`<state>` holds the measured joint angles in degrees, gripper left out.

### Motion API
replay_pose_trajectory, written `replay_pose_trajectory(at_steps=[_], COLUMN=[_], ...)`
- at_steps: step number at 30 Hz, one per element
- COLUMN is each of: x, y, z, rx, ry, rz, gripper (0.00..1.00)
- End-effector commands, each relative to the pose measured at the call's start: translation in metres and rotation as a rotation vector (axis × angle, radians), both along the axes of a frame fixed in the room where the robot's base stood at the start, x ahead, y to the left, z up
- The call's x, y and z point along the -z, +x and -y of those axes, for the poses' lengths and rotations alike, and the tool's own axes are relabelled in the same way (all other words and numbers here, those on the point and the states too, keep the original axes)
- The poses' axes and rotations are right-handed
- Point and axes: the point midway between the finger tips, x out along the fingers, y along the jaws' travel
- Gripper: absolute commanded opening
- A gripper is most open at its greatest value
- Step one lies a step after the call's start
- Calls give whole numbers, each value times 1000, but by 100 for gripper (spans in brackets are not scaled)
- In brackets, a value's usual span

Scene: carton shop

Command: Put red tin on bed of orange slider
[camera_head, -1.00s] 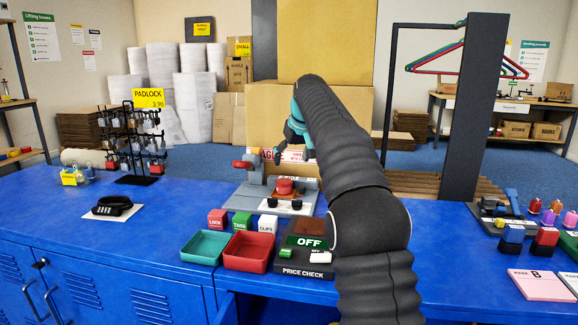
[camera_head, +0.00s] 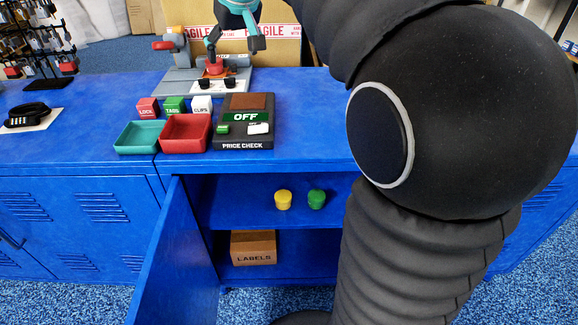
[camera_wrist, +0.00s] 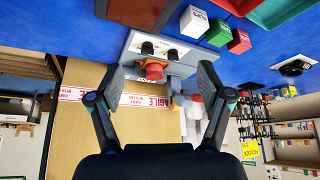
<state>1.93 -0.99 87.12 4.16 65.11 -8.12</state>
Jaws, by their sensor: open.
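A red tin (camera_head: 216,67) shows partly on the grey machine (camera_head: 181,80) at the back of the blue counter, behind two black knobs. An orange-brown piece shows under or around it; the finger hides part, and I cannot tell how they touch. In the wrist view, turned upside down, the red tin (camera_wrist: 154,72) is ahead, between the lines of my fingers. My gripper (camera_head: 235,43) is open and empty, above and near the tin in the head view. It also shows open in the wrist view (camera_wrist: 159,75).
A price-check box (camera_head: 243,134), a red tray (camera_head: 185,133) and a teal tray (camera_head: 139,137) stand in front of the machine. Below, a cabinet door (camera_head: 178,262) hangs open; a yellow tin (camera_head: 283,199) and a green tin (camera_head: 316,198) sit on its shelf. Cartons stand behind.

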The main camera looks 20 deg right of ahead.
Motion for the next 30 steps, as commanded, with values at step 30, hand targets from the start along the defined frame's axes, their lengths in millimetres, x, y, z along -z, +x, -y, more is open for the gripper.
replay_pose_trajectory(at_steps=[30], x=[182], y=[-285], z=[-3], rx=[95], ry=[-4], rz=[-15], gripper=[78])
